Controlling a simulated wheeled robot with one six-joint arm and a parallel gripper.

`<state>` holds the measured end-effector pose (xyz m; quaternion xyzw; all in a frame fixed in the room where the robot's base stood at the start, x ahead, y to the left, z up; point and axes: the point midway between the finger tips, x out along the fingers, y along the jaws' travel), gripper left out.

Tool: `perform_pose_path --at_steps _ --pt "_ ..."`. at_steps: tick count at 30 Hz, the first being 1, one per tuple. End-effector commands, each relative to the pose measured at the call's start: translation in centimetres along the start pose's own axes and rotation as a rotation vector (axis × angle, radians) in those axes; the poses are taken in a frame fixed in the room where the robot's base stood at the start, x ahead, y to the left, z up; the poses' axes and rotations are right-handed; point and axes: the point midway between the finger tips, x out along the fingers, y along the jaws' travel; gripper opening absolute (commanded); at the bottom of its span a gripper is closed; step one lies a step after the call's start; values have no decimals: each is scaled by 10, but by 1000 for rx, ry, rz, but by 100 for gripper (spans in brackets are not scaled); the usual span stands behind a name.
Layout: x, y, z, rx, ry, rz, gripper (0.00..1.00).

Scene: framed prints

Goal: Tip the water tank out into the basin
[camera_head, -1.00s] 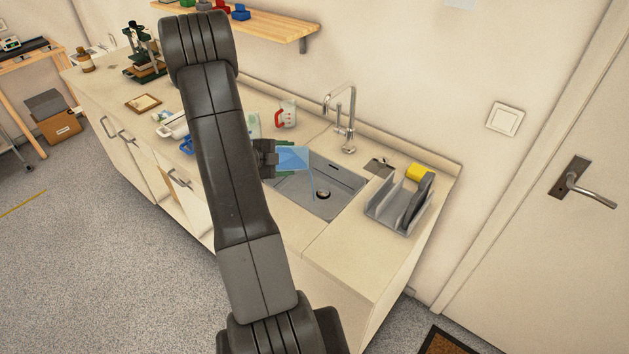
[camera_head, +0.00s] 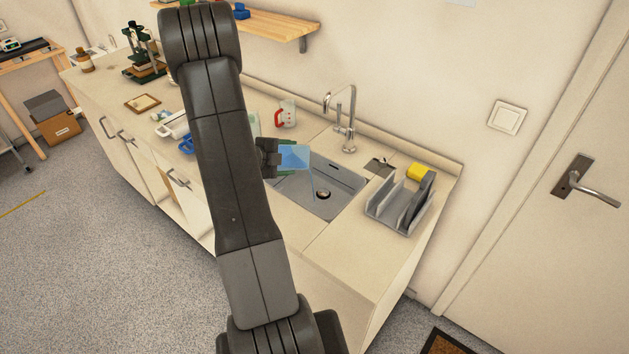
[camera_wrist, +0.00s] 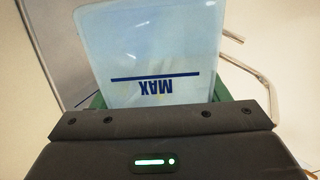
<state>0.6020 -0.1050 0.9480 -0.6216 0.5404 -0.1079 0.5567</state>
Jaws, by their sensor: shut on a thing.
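The water tank (camera_head: 294,156) is a translucent bluish container, held tilted over the left part of the basin (camera_head: 340,186). It also shows in the wrist view (camera_wrist: 152,50), with a dark blue line and the word MAX upside down. My gripper (camera_head: 282,158) is shut on the tank, with green finger parts at its sides; the wrist view shows them too (camera_wrist: 222,92). A thin pale stream runs from the tank's right edge down into the basin, near the round drain (camera_head: 323,195). The tank's far end and the water level inside are hard to tell.
A chrome tap (camera_head: 347,120) stands behind the basin. A red-and-white jug (camera_head: 286,114) stands behind the tank. My arm hides part of the counter.

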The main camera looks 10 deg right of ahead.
Motion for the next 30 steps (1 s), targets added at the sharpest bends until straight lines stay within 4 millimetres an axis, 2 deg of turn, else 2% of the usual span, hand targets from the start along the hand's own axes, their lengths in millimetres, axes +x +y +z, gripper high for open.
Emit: perform_pose_path --at_steps 30 --pt "1 1 -13 98 -56 -2 30"
